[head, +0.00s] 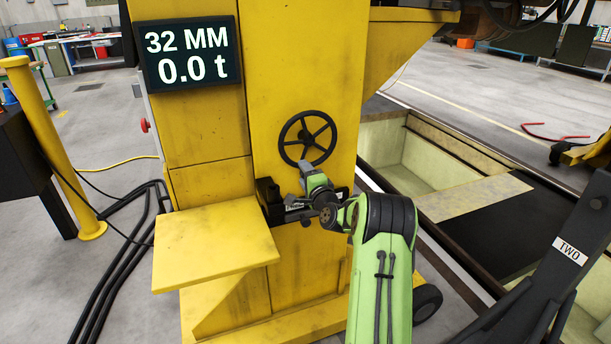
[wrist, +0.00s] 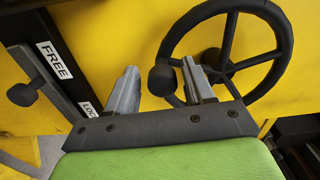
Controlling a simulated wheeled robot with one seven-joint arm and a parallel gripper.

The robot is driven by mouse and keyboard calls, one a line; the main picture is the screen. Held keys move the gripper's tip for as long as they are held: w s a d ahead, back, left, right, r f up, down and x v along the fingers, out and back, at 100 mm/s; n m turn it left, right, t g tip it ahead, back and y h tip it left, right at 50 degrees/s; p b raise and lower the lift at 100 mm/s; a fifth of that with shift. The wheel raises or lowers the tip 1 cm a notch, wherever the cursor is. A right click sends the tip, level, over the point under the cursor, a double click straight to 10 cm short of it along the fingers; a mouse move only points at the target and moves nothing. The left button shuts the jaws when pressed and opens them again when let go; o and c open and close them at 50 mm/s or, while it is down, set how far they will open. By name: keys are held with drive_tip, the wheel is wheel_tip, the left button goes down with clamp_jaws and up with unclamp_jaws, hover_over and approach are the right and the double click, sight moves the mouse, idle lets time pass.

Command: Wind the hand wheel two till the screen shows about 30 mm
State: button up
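The black spoked hand wheel (head: 307,120) is mounted on the front of the yellow lifting jack (head: 300,70). The screen (head: 189,54) reads 32 MM and 0.0 t. My gripper (head: 304,168) is just below the wheel's lower rim. In the wrist view the wheel (wrist: 282,50) fills the upper right, and its round handle knob (wrist: 162,80) appears between the two fingers of my gripper (wrist: 160,78). The fingers stand apart, with gaps beside the knob. I cannot tell how deep the knob sits between them. A sign (head: 570,250) reading TWO is at the right.
A black lever (wrist: 30,88) by a plate (wrist: 55,60) marked FREE, with a second, partly hidden label, is left of my gripper. A yellow shelf (head: 210,245) juts out at lower left. A red button (head: 145,125) is on the jack's side. An open pit (head: 400,150) lies right.

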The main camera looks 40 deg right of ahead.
drive_tip(key=b+v, duration=0.2)
drive_tip(key=v, duration=1.3)
drive_tip(key=shift+s+b, duration=0.35)
drive_tip(key=shift+a+r, duration=0.1)
drive_tip(key=shift+a, duration=0.1)
